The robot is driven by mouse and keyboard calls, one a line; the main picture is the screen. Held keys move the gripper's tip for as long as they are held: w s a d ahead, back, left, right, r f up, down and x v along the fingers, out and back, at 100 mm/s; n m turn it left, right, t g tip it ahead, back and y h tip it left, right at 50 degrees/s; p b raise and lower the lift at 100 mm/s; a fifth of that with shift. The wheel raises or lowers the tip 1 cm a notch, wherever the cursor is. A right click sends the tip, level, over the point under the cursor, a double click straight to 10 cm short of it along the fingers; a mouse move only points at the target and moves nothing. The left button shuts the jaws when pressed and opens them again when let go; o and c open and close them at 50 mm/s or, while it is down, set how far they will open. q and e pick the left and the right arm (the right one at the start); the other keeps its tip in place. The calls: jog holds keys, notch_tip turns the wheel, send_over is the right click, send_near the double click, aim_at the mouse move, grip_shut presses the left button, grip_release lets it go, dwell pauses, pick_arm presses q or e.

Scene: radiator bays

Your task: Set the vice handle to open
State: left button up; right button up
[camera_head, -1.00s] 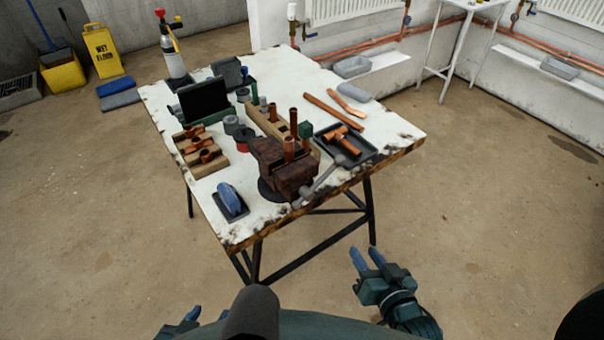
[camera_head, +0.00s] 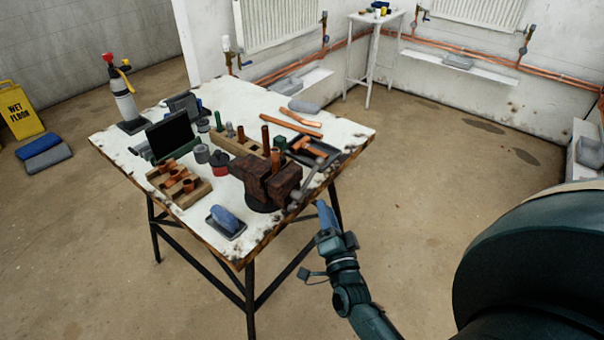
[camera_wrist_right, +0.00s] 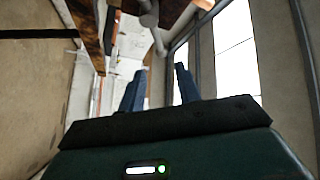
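The brown, rusty vice (camera_head: 268,185) stands at the front edge of the workbench in the head view. Its grey bar handle (camera_head: 311,178) slants up to the right on the vice's right side. My right gripper (camera_head: 325,214) has blue fingers and is just right of the vice, in front of the bench edge and apart from the handle. In the right wrist view the fingers (camera_wrist_right: 160,92) are spread with nothing between them. A grey bar with a rounded knob, apparently the handle (camera_wrist_right: 149,18), lies ahead of them near the top. My left gripper is out of view.
Open floor lies right of the bench.

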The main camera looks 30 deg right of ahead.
aim_at(315, 167)
jog(key=b+x, duration=0.3)
jog(key=x, duration=1)
grip_shut()
jog(key=shift+d, duration=0.1)
